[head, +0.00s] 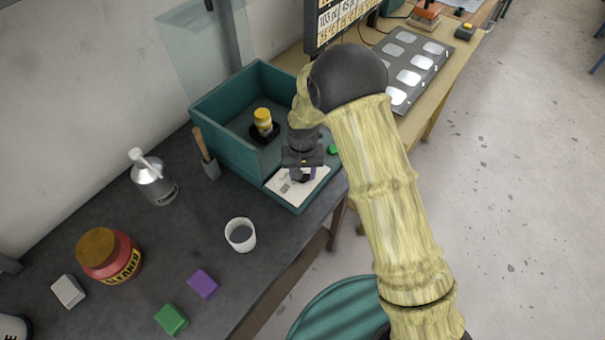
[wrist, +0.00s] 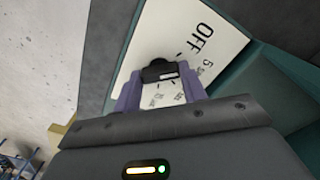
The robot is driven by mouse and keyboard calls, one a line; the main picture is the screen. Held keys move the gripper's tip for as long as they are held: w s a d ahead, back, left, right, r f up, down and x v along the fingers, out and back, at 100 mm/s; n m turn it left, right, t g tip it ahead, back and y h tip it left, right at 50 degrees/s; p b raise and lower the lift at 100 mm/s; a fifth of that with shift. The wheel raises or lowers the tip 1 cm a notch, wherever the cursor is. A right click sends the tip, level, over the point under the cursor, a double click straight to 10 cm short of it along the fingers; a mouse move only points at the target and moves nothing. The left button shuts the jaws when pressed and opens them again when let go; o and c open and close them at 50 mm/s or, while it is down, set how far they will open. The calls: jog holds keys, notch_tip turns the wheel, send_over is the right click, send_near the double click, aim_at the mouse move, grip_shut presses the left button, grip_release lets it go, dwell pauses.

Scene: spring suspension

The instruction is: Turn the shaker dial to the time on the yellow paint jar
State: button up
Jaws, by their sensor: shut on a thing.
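The shaker is a teal open-topped box (head: 218,104) on the dark bench, with a white dial plate (head: 277,186) on its front ledge. A yellow jar (head: 263,115) stands on a black holder inside the box; any time on it is too small to read. My gripper (head: 300,174) points down at the plate. In the wrist view, its two purple fingers (wrist: 160,78) are shut on the black dial knob (wrist: 158,69). "OFF" and a partly visible "5 s" mark show on the plate (wrist: 177,32). The other marks are partly hidden, and the knob's setting cannot be told.
A green button (head: 333,149) sits on the ledge right of my gripper. A printed sign (head: 340,17) stands behind my arm.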

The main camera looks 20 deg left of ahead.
aim_at(303, 176)
jog(key=shift+m, duration=1.8)
jog(key=o, duration=1)
notch_tip(303, 176, up, 17)
jog(key=b, duration=0.3)
jog(key=shift+r, duration=0.2)
